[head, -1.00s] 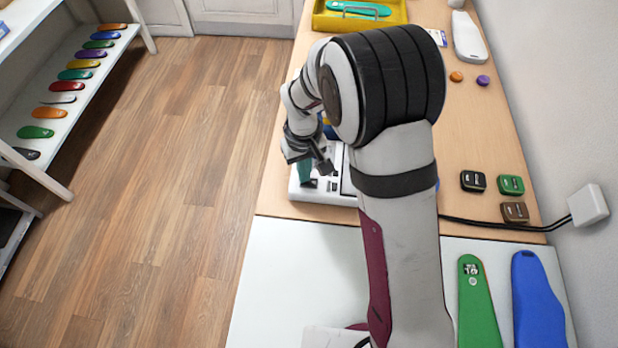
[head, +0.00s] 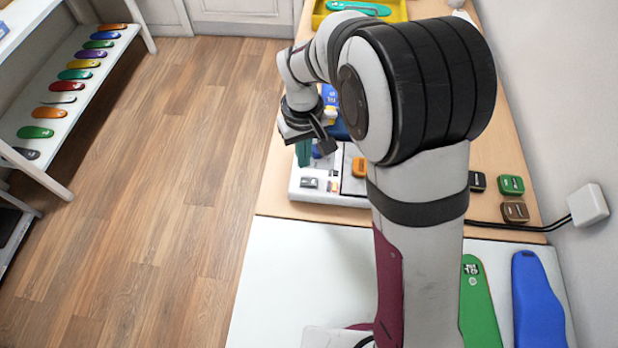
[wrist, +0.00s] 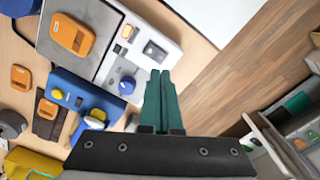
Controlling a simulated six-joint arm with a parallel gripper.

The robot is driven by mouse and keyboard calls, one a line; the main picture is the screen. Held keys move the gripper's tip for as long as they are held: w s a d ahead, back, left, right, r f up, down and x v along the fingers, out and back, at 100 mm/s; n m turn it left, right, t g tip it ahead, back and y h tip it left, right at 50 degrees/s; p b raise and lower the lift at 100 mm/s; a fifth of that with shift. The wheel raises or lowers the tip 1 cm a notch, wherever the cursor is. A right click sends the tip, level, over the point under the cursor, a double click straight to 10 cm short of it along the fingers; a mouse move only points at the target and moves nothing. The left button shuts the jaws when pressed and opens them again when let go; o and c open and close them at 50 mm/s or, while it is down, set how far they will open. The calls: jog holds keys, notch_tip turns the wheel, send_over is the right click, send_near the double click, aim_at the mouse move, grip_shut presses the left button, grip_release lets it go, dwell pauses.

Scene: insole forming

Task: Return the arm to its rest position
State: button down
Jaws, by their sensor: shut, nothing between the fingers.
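My gripper (head: 304,152) is in the head view above the left end of the white machine (head: 340,199) on the wooden table. In the wrist view, its two green fingers (wrist: 162,100) lie side by side, shut, with nothing between them. The fingers point toward the machine's panel edge and the floor beyond it. My arm is raised and bent, and it hides much of the machine and the table behind it in the head view.
An orange block (wrist: 72,35) lies on the machine's plate. A blue device (wrist: 85,105) stands beside it. A yellow tray (head: 400,14) is at the back. Green (head: 478,305) and blue (head: 537,300) insoles lie at the front right. A shelf of insoles (head: 75,75) stands left, across open floor.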

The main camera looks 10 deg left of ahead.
jog(key=shift+r, duration=0.25)
jog(key=s+d+r+m, duration=0.6)
jog(key=s+d+r, duration=0.3)
jog(key=s, duration=0.2)
jog(key=s+d+m+y, duration=0.1)
jog(key=s+m, duration=0.1)
jog(key=s, duration=0.4)
jog(key=s+d+m, duration=0.2)
jog(key=s+m, duration=0.1)
jog(key=s, duration=0.3)
jog(key=shift+s+d+r+m+y, duration=0.15)
jog(key=shift+s+d+m+y, duration=0.15)
jog(key=shift+s+y, duration=0.1)
